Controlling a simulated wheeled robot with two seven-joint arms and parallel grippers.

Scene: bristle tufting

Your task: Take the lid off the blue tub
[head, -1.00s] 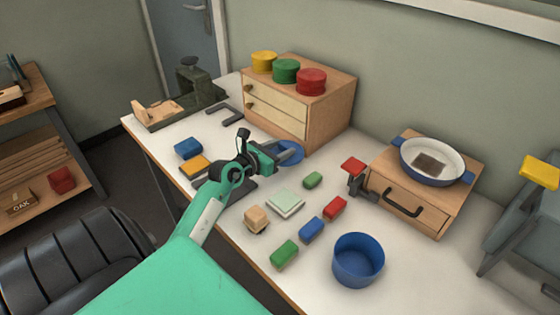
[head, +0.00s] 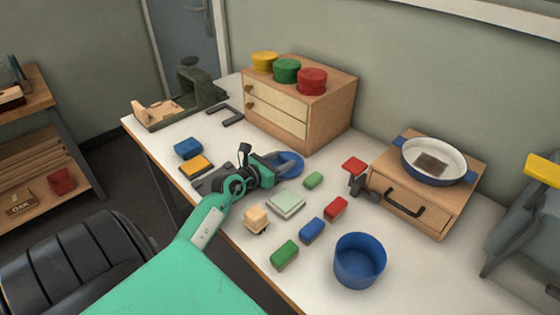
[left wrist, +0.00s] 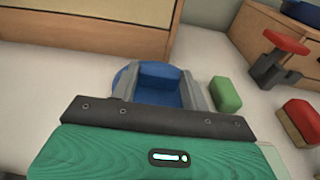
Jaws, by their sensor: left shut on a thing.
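The blue tub (head: 360,262) stands upright at the front of the bench, its top open and its inside visible. The round blue lid (head: 292,160) is apart from it, farther back and to the left, near the foot of the wooden drawer box. My left gripper (head: 276,165) is shut on the lid. In the left wrist view the lid (left wrist: 160,83) shows between the two grey fingers, partly covered by them. I cannot tell whether the lid touches the bench. My right gripper is not in view.
Several small blocks lie between lid and tub, among them a green block (head: 313,180) and a red block (head: 336,208). A pale green pad (head: 286,204) lies left of them. The drawer box (head: 325,115) stands behind. A red-topped clamp (head: 355,175) stands right.

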